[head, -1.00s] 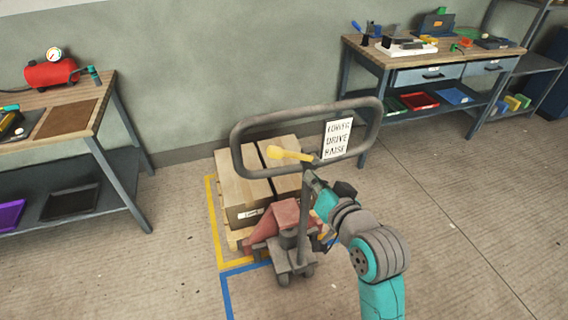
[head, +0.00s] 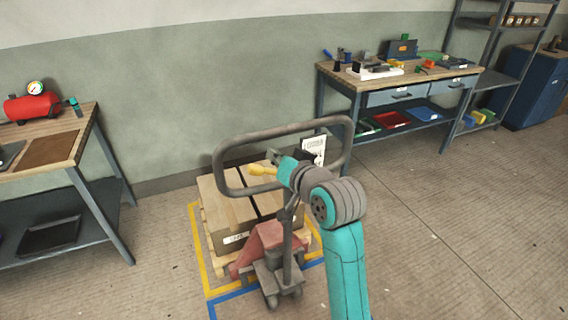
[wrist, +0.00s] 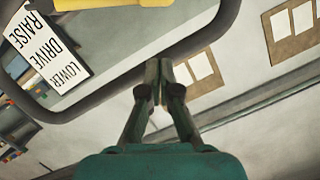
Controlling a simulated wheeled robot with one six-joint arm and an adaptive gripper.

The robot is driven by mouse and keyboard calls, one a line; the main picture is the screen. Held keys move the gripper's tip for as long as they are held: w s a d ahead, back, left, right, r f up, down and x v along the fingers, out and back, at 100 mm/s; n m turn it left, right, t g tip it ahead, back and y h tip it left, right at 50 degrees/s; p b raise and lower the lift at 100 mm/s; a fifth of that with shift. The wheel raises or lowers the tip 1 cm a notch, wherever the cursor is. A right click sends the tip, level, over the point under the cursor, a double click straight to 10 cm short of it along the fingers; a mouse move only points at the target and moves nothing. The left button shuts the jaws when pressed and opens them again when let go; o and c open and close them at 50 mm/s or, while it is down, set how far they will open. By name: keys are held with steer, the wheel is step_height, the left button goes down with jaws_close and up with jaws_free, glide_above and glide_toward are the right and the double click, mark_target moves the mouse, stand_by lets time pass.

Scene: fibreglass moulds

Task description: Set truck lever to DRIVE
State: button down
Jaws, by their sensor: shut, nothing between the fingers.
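The pallet truck's grey loop handle (head: 232,142) stands upright above its red body (head: 265,238). The yellow lever (head: 262,170) sticks out to the left inside the loop; part of it shows at the top edge of the wrist view (wrist: 85,4). My gripper (head: 274,156) is shut and empty, just above and right of the lever's yellow end in the head view. In the wrist view its fingertips (wrist: 160,76) overlap the loop's bar; contact cannot be told.
A cardboard box (head: 225,205) sits on a pallet in a yellow floor outline (head: 205,262). A workbench (head: 80,132) stands left, another with tools (head: 375,88) at the back right. Shelving (head: 490,75) and a blue cabinet (head: 535,85) are further right. The right floor is clear.

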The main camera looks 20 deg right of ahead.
mark_target(261, 168)
steer(key=shift+w+a+f, duration=0.35)
steer(key=shift+w+f, duration=0.1)
steer(key=shift+f, duration=0.25)
steer(key=shift+w+a+f, duration=0.4)
steer(key=shift+w+f, duration=0.1)
steer(key=shift+f, duration=0.2)
steer(key=shift+w+a+f, duration=0.35)
steer(key=shift+w+f, duration=0.1)
steer(key=shift+f, duration=0.25)
steer(key=shift+a+f, duration=0.3)
steer(key=f+n, duration=0.1)
steer(key=a+f+n+h, duration=0.1)
steer(key=f+n, duration=0.1)
steer(key=a+f+n+h, duration=0.1)
steer(key=f, duration=0.1)
steer(key=shift+a, duration=0.2)
